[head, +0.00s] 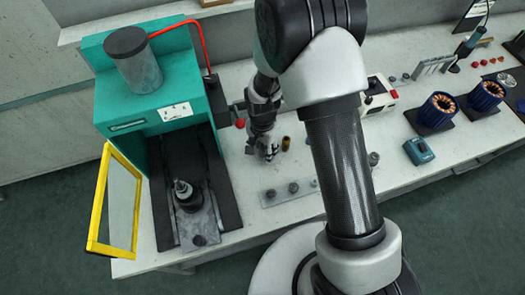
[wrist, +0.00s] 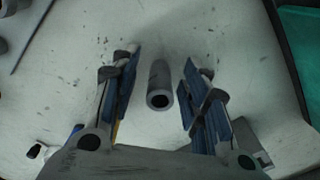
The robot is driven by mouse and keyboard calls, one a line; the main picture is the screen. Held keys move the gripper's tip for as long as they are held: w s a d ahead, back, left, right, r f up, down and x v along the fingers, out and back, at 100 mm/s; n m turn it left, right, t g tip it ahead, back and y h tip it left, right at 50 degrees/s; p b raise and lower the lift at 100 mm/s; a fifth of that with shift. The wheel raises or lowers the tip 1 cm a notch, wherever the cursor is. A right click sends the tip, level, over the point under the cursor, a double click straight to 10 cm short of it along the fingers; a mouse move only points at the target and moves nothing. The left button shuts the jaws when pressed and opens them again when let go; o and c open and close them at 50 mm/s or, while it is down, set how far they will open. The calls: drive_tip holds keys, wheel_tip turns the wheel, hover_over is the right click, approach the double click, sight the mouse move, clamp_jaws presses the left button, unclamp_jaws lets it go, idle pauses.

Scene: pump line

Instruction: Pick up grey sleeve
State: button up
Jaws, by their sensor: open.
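The grey sleeve (wrist: 160,82) is a short hollow cylinder in the wrist view, its dark bore facing the camera. My gripper (wrist: 159,64) is open, with one blue-padded finger on each side of the sleeve and a visible gap on both sides. In the head view my gripper (head: 264,153) points down over the white bench, just right of the green machine. I cannot make out the grey sleeve there; the gripper seems to hide it. A brass-coloured sleeve (head: 286,143) stands close to the gripper's right.
The green machine (head: 150,100) has an open yellow-framed door (head: 98,205) and a fixture (head: 187,195) inside. A pale plate with several small parts (head: 275,196) lies in front of the gripper. Blue-cased stators (head: 437,110) stand at the right.

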drive_tip(key=shift+r, duration=0.1)
drive_tip(key=shift+c, duration=0.6)
drive_tip(key=c, duration=0.8)
wheel_tip(320, 180, up, 20)
drive_tip(key=p, duration=0.5)
drive_tip(key=shift+p, duration=0.35)
drive_tip(key=shift+d, duration=0.1)
